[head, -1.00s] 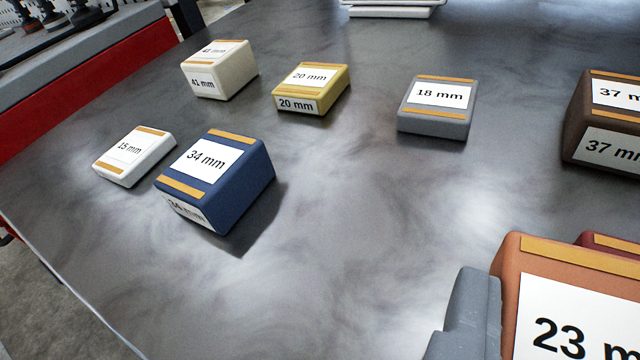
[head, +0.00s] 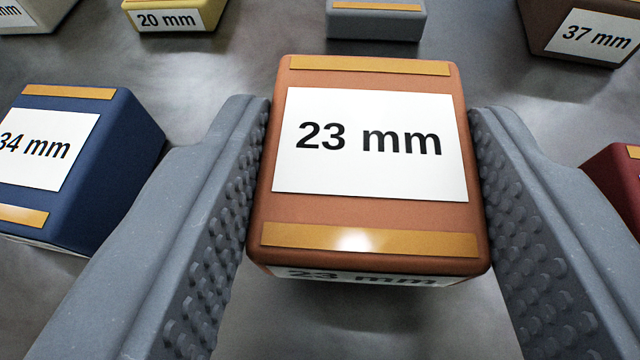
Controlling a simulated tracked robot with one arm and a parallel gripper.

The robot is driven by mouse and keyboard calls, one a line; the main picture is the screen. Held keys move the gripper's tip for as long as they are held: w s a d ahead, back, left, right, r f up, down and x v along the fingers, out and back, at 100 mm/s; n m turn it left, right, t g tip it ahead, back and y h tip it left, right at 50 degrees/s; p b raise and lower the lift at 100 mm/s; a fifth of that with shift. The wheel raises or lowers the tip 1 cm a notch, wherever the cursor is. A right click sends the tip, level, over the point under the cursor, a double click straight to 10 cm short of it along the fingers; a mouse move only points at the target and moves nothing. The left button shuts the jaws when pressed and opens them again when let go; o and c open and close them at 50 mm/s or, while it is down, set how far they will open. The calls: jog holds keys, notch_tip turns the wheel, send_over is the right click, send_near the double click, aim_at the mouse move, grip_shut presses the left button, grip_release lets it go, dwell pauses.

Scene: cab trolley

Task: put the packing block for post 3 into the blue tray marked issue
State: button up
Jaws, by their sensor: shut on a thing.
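An orange-brown packing block (head: 368,215) labelled 23 mm is in the middle of the head view, with a white label and two yellow strips on top. My gripper (head: 368,150) is shut on this block, one grey studded finger against its left side and one against its right. I cannot tell whether the block touches the table or is lifted. No marking for post 3 shows on any block. The blue tray marked issue is not in view.
A blue 34 mm block (head: 130,150) stands close to my left finger. A dark red block (head: 620,195) is right of my right finger.

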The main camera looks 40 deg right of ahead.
aim_at(363, 283)
jog(key=shift+f, duration=1.2)
jog(key=shift+f, duration=0.15)
jog(key=o, duration=1)
jog(key=shift+s+f+b, duration=0.1)
jog(key=shift+f+b, duration=0.05)
jog(key=shift+b, duration=0.85)
jog(key=p+v, duration=0.4)
jog(key=v, duration=1)
jog(key=shift+d+r, duration=0.25)
jog(key=shift+r, duration=0.05)
